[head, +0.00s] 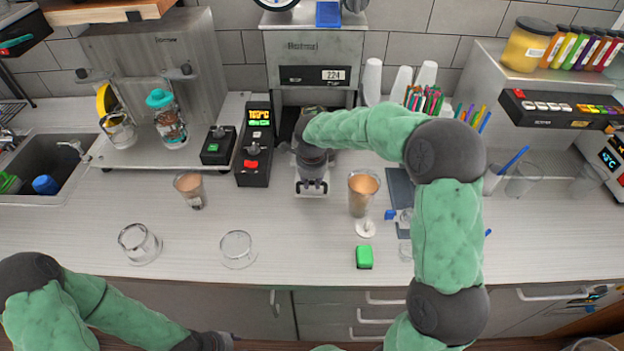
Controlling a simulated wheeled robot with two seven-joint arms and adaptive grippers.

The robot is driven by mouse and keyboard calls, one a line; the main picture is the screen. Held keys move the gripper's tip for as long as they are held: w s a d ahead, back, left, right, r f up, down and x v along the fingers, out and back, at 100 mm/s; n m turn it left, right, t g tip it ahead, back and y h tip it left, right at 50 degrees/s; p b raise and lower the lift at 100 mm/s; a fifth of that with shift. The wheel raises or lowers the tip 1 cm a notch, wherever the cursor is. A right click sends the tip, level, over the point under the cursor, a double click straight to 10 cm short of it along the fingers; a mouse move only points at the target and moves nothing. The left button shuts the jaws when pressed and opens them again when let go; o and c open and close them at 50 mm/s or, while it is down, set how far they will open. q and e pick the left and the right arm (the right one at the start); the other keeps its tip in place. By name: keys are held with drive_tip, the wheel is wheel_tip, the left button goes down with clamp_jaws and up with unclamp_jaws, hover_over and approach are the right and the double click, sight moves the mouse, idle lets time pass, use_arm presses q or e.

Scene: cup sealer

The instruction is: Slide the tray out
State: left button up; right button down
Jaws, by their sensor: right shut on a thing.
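The cup sealer (312,50) is a grey metal machine at the back centre, with a display reading 224 and a dark opening below. My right gripper (311,184) points down in front of that opening. It is shut on the front handle part of the tray (313,194), of which only a small pale metal piece shows. My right arm and gripper hide the rest of the tray and part of the opening. My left gripper (231,338) is low at the bottom edge, away from the sealer; its fingers are too small and dark to read.
A black control box (254,150) stands just left of the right gripper. A filled cup (362,192) stands close on the right, another filled cup (189,188) farther left. Empty glasses (238,248) and a green block (364,257) lie nearer the front. The counter directly in front is clear.

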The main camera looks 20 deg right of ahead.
drive_tip(key=c, duration=1.1)
unclamp_jaws()
wheel_tip(320, 180, up, 12)
drive_tip(key=s+a, duration=0.1)
drive_tip(key=s, duration=0.1)
drive_tip(key=shift+f, duration=0.15)
